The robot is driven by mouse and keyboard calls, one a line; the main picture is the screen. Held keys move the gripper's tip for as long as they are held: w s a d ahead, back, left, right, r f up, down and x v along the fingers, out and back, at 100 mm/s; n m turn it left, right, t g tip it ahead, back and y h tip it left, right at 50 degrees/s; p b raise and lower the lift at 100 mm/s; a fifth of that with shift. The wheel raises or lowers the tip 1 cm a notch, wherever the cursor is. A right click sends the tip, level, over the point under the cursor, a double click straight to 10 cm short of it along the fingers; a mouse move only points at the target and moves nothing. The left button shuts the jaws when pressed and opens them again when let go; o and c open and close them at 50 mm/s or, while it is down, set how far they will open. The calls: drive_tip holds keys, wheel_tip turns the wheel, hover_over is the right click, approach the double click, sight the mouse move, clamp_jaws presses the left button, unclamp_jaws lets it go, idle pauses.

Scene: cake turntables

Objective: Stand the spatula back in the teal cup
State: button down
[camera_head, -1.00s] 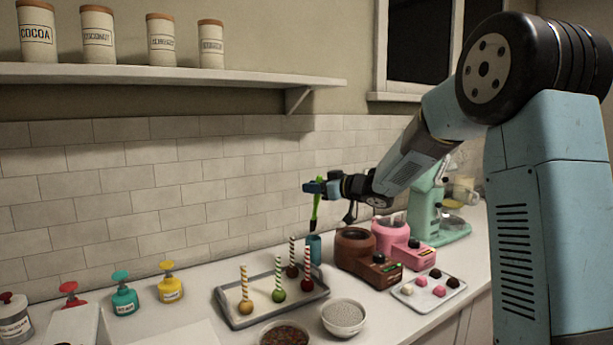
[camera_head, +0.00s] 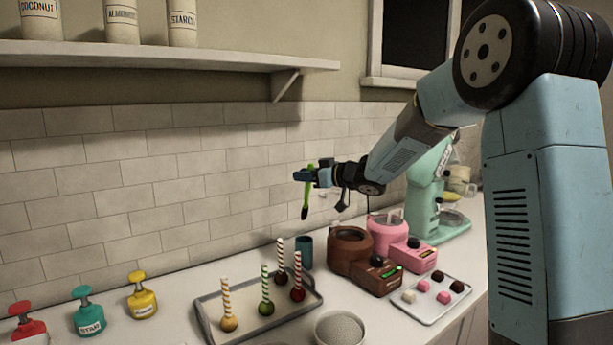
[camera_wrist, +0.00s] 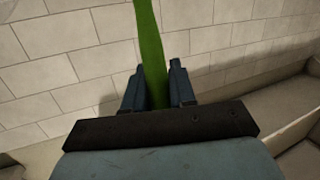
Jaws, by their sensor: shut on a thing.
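The spatula has a bright green handle (camera_head: 309,182) and a dark lower end (camera_head: 304,212). My gripper (camera_head: 303,175) is shut on the green handle and holds the spatula almost upright in the air, dark end down. In the wrist view the green handle (camera_wrist: 150,55) stands between the two dark fingers of my gripper (camera_wrist: 158,88). The teal cup (camera_head: 304,251) stands on the counter behind the tray, below the spatula. The spatula is apart from the cup, with a clear gap between them. The inside of the cup is mostly hidden.
A metal tray (camera_head: 206,308) with several cake pops on striped sticks lies in front of the cup. A brown melting pot (camera_head: 349,250) and a pink one (camera_head: 386,232) stand right of it. A white tray of chocolates (camera_head: 452,302) lies further right. A tiled wall (camera_head: 150,175) rises behind.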

sight(304, 217)
drive_tip(key=shift+f, duration=6.6)
drive_tip(key=c, duration=0.8)
unclamp_jaws()
drive_tip(key=shift+c, duration=0.2)
drive_tip(key=shift+s, duration=0.1)
drive_tip(key=v, duration=1.3)
drive_tip(key=shift+d, duration=0.3)
drive_tip(key=shift+s, duration=0.1)
